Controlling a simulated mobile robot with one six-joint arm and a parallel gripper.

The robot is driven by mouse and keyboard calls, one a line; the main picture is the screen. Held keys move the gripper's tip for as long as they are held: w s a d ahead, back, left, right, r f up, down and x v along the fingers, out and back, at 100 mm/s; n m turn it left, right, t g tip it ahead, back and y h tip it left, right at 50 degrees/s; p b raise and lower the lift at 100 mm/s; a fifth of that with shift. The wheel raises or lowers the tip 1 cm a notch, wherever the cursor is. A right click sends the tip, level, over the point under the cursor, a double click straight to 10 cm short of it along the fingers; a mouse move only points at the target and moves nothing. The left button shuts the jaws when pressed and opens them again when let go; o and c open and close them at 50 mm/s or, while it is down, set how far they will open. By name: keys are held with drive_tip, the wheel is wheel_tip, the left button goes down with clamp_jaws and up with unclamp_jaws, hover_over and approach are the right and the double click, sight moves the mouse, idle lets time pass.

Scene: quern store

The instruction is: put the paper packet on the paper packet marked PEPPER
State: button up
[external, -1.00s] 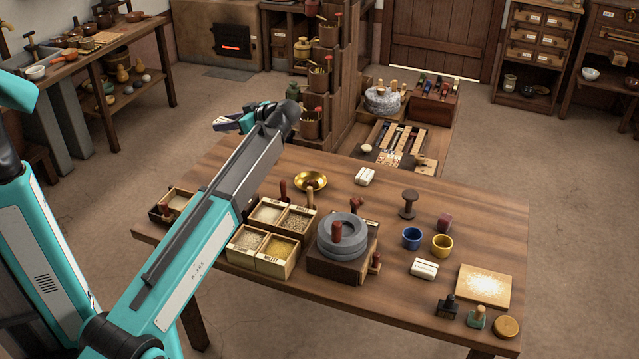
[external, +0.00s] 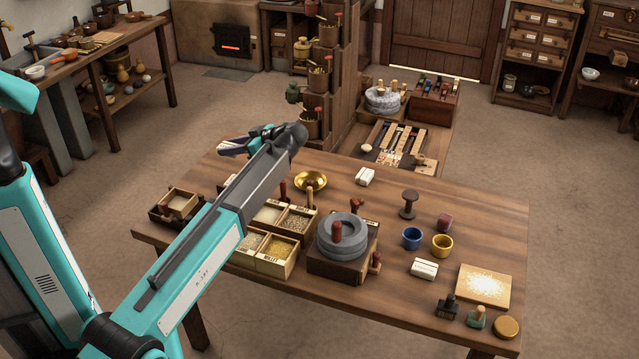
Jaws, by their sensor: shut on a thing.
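My gripper (external: 236,147) is above the far left part of the table, at the end of the arm. It is shut on a pale paper packet (external: 230,149), mostly hidden by the fingers and wrist. One white paper packet (external: 366,176) lies near the table's far edge, right of the brass bowl. Another white paper packet (external: 424,268) with small dark lettering lies at the right, left of the floury board. I cannot read PEPPER on either. A pale thing (external: 229,181) shows beside the arm, below the gripper, partly hidden.
Wooden bins of grain (external: 283,250) and the stone quern (external: 341,237) stand mid-table. A brass bowl (external: 311,180), dark spool (external: 408,204), blue cup (external: 412,238), yellow cup (external: 442,245) and floury board (external: 483,285) stand around them. The arm covers part of the left bins.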

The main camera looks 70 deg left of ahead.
drive_tip(key=shift+f, duration=0.45)
drive_tip(key=shift+f, duration=3.1)
drive_tip(key=shift+f, duration=1.9)
drive_tip(key=shift+f, duration=0.1)
drive_tip(key=o, duration=1.1)
drive_tip(key=shift+c, duration=0.2)
